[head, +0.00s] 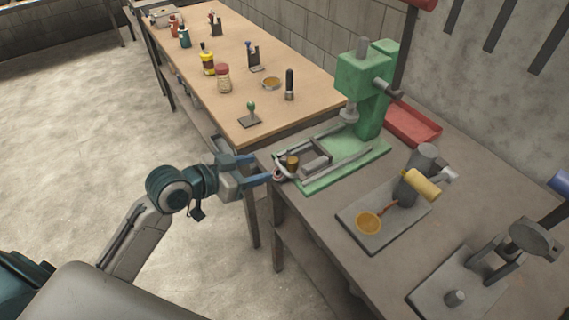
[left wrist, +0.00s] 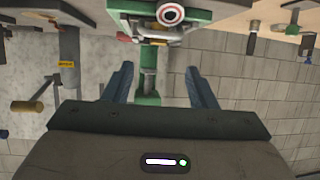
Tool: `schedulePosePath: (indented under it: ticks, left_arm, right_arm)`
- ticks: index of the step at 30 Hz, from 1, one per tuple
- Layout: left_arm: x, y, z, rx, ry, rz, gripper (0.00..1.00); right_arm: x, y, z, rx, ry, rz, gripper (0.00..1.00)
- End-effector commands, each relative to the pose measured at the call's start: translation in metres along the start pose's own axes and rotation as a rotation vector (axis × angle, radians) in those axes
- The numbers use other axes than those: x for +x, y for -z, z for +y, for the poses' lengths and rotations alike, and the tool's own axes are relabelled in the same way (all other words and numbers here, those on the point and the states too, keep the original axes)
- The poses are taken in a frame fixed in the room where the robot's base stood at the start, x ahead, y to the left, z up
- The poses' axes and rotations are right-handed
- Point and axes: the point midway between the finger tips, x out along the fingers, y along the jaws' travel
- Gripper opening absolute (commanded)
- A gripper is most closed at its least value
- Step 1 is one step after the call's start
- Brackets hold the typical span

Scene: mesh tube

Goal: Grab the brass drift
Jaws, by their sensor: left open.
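A small brass-coloured piece (head: 292,161), which looks like the brass drift, stands on the green press base near its left end. In the left wrist view a brownish piece (left wrist: 125,38) shows by the press, but I cannot tell if it is the same one. My left gripper (head: 266,170) is open and empty at the bench's left edge, just left of the press base. Its two blue fingers (left wrist: 161,88) point towards the press in the left wrist view. A small round red-and-white end (left wrist: 170,14) lies ahead of them. My right gripper is not in view.
The green press (head: 364,85) rises behind the base. A wooden table (head: 310,90) with several small tools adjoins the bench.

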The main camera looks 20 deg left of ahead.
Motion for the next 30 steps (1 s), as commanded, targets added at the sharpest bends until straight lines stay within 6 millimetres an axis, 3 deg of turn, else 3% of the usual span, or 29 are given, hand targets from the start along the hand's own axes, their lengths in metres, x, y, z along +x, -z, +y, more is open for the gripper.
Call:
schedulePosePath:
  ticks: [6, 12, 18, 30]
  left_arm:
    - [0.024, 0.003, 0.001, -0.007, -0.001, 0.004, 0.52]
    - [0.044, 0.001, 0.000, -0.005, 0.002, 0.001, 0.52]
    - [0.051, 0.002, 0.000, -0.004, 0.001, 0.001, 0.52]
    - [0.096, 0.003, 0.002, -0.005, 0.001, -0.001, 0.52]
  right_arm:
    - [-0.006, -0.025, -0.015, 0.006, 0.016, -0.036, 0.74]
    - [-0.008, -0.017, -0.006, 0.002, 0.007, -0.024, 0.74]
    - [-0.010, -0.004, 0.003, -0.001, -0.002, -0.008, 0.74]
    - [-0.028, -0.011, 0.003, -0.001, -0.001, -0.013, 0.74]
